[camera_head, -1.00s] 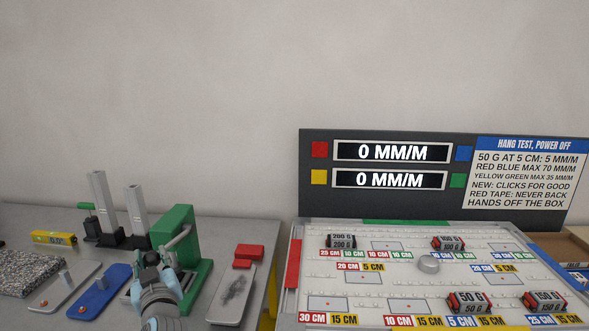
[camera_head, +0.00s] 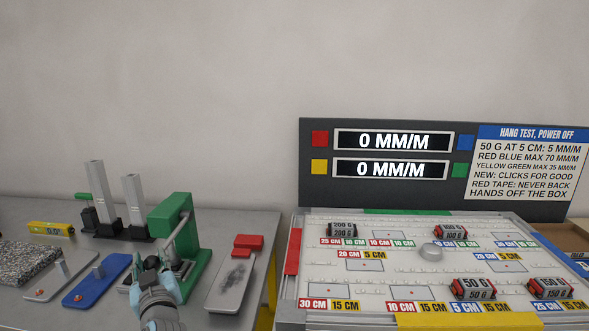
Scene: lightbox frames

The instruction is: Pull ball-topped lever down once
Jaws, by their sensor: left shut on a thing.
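A green lever press (camera_head: 181,215) stands on the grey bench at the left. Its pale grey lever arm (camera_head: 176,230) slopes down toward me. My left gripper (camera_head: 151,265) is at the lower end of this arm, shut on what looks like a dark ball knob (camera_head: 151,262). The fingers mostly hide the ball. The lower front of the press is partly hidden behind my gripper. My right gripper is not in view.
A blue plate (camera_head: 97,281) and a grey plate (camera_head: 50,283) lie left of the gripper. A grey plate with red blocks (camera_head: 233,283) lies right of the press. Farther right is a tray of weights (camera_head: 400,276) below a display reading 0 MM/M twice (camera_head: 391,141).

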